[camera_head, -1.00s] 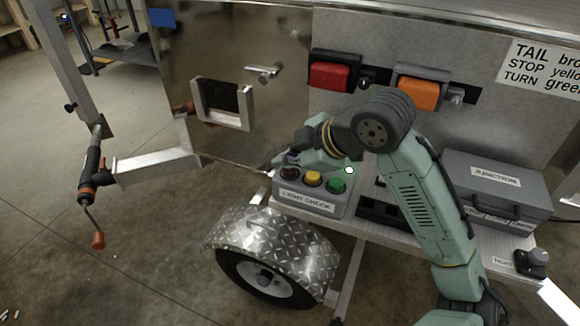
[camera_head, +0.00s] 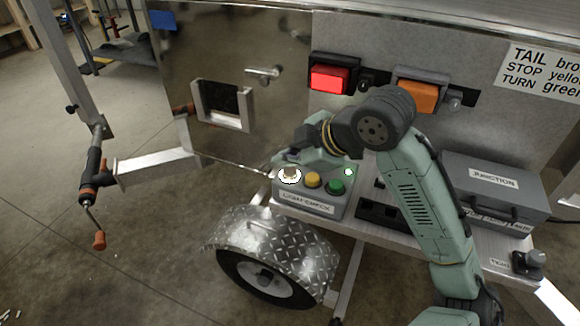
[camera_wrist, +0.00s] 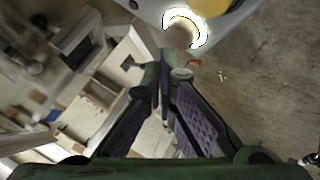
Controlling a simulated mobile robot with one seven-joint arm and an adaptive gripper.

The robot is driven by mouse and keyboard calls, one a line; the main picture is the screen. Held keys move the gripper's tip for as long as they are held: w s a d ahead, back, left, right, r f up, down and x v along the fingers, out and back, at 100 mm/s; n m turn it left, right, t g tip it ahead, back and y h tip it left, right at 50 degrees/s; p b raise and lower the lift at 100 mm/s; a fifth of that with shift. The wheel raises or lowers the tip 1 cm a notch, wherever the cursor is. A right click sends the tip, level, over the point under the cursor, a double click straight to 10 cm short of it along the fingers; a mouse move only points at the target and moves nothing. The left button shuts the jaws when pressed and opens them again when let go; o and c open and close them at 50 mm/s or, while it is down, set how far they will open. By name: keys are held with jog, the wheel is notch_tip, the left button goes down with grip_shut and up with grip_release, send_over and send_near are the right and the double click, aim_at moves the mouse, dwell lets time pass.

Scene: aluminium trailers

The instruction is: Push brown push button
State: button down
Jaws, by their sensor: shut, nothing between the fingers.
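The brown push button (camera_head: 290,174) is the leftmost of three buttons on the grey light check box (camera_head: 308,208). A bright white ring glows around it, and the ring also shows at the top of the wrist view (camera_wrist: 184,24). My gripper (camera_head: 280,161) is shut and empty, with its tips right at the button's far left side. In the wrist view the fingertips (camera_wrist: 165,70) meet just below the button; I cannot tell whether they touch it. The red lamp (camera_head: 329,78) on the trailer panel is brightly lit.
The yellow button (camera_head: 313,180) and green button (camera_head: 336,187) sit close to the right on the same box. The orange lamp (camera_head: 417,96) looks unlit. A grey junction box (camera_head: 493,180) stands at the right, and a wheel fender (camera_head: 270,238) is below.

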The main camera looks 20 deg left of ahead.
aim_at(288, 173)
notch_tip(288, 173, up, 6)
jog(key=p, duration=0.5)
dwell(1.4)
